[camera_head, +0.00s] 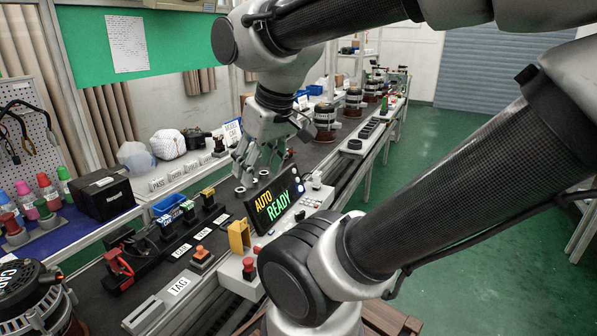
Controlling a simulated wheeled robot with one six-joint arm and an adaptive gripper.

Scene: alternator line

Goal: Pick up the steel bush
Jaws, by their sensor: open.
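My gripper (258,172) hangs from the arm over the dark bench, fingers pointing down and spread apart. Two small ring-shaped pieces are near its fingertips, just behind the display. One pale ring (240,190) is at the lower left of the fingers, and another small ring (264,175) is beneath them. Either could be the steel bush; they are too small to tell apart. Nothing is seen held between the fingers, though they partly hide the bench there.
A tilted display (274,205) reading AUTO READY stands close in front of the gripper. Labelled tool stands (185,225) line the bench to the left. A black box (102,193) and coloured bottles (45,190) are farther left. Alternators (325,120) stand along the line behind.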

